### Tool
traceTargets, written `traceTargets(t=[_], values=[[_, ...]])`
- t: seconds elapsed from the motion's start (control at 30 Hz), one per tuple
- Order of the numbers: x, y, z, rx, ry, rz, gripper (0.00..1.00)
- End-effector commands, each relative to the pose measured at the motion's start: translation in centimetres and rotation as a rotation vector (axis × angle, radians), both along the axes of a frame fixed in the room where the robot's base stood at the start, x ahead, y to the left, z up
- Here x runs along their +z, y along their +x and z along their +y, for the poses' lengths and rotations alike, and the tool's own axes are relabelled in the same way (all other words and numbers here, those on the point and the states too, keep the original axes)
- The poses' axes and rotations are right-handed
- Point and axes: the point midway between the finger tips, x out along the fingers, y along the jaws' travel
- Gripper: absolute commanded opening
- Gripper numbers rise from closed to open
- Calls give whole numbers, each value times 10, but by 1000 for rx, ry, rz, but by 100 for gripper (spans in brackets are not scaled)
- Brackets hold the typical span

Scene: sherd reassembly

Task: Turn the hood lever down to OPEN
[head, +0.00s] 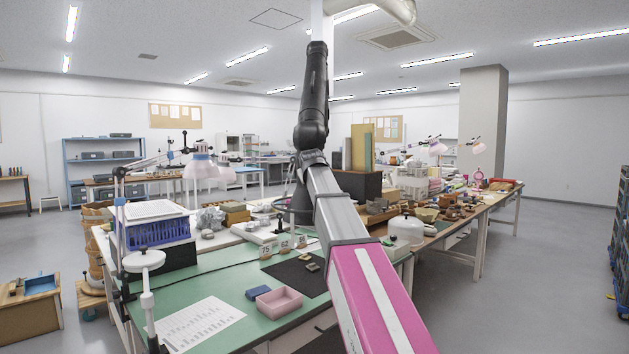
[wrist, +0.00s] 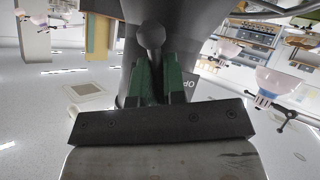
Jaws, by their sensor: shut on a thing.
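In the wrist view my gripper (wrist: 160,78) has two green fingers, shut on the hood lever. The lever's dark round knob (wrist: 150,36) shows just beyond the fingertips. A grey surface, apparently the hood (wrist: 198,58), fills the area behind it. A plate with the letters "OP" (wrist: 187,84) shows to the right of the fingers, upside down and partly covered by my gripper. In the head view my arm crosses the middle, and neither the lever nor my fingers can be made out there.
A green-topped bench (head: 215,262) stands in front, with a pink tray (head: 279,302), a blue rack (head: 157,232) and a printed sheet (head: 200,323). A pale duct (head: 393,9) hangs above my arm. Lamps stand on both sides. Open floor (head: 560,270) lies to the right.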

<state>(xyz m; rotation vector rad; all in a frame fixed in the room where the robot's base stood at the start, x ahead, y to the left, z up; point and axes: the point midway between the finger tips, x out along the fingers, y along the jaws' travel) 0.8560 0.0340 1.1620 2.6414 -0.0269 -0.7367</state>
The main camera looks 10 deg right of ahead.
Motion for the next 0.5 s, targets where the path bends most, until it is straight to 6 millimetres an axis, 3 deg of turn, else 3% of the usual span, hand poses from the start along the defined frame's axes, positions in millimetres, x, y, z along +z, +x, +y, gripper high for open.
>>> traceTargets(t=[0.5], values=[[-4,2,14,-2,345,-68,0]])
